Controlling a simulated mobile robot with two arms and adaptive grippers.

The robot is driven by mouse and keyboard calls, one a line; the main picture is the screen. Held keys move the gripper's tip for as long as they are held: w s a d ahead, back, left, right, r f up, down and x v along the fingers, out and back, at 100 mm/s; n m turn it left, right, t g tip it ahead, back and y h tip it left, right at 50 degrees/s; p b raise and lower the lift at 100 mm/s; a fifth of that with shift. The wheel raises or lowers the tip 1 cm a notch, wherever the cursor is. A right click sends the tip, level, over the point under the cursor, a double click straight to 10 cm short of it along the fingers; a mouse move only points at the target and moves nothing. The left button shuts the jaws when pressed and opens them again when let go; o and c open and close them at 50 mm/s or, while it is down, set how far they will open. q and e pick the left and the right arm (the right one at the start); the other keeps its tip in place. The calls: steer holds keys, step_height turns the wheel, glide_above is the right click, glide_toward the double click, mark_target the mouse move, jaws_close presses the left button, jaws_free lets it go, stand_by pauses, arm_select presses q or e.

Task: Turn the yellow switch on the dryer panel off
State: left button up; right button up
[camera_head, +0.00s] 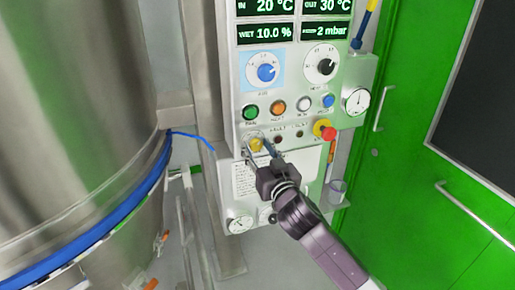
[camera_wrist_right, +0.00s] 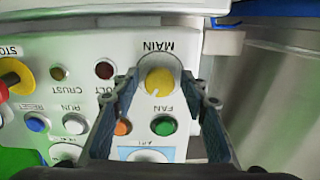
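The yellow switch (camera_head: 255,145) is a round knob at the lower left of the dryer panel (camera_head: 290,85). In the right wrist view, upside down, the yellow switch (camera_wrist_right: 159,76) sits by the label MAIN, with a white mark pointing down and slightly left in the picture. My right gripper (camera_head: 264,150) reaches up to it from the lower right. In the wrist view, the open fingers of my right gripper (camera_wrist_right: 160,88) lie on either side of the knob, with visible gaps. I cannot tell how deep they reach. My left gripper is not in view.
Near the switch are a green button (camera_head: 250,111), an orange button (camera_head: 278,108) and a red stop button on yellow (camera_head: 325,130). A blue dial (camera_head: 266,72) is above. A large steel vessel (camera_head: 75,130) stands left; a green door (camera_head: 430,150) is right.

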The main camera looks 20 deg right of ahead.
steer(key=c, duration=0.9)
steer(key=shift+c, duration=0.2)
steer(key=shift+n, duration=0.3)
steer(key=shift+r+n+p, duration=0.1)
steer(key=shift+n+p, duration=0.65)
steer(key=shift+n, duration=0.25)
steer(key=n+p, duration=0.1)
steer(key=n, duration=0.2)
steer(key=shift+n+p, duration=0.3)
steer(key=shift+p, duration=0.05)
steer(key=n+p, duration=0.2)
steer(key=n, duration=0.3)
steer(key=shift+d+n, duration=0.1)
steer(key=shift+n, duration=0.2)
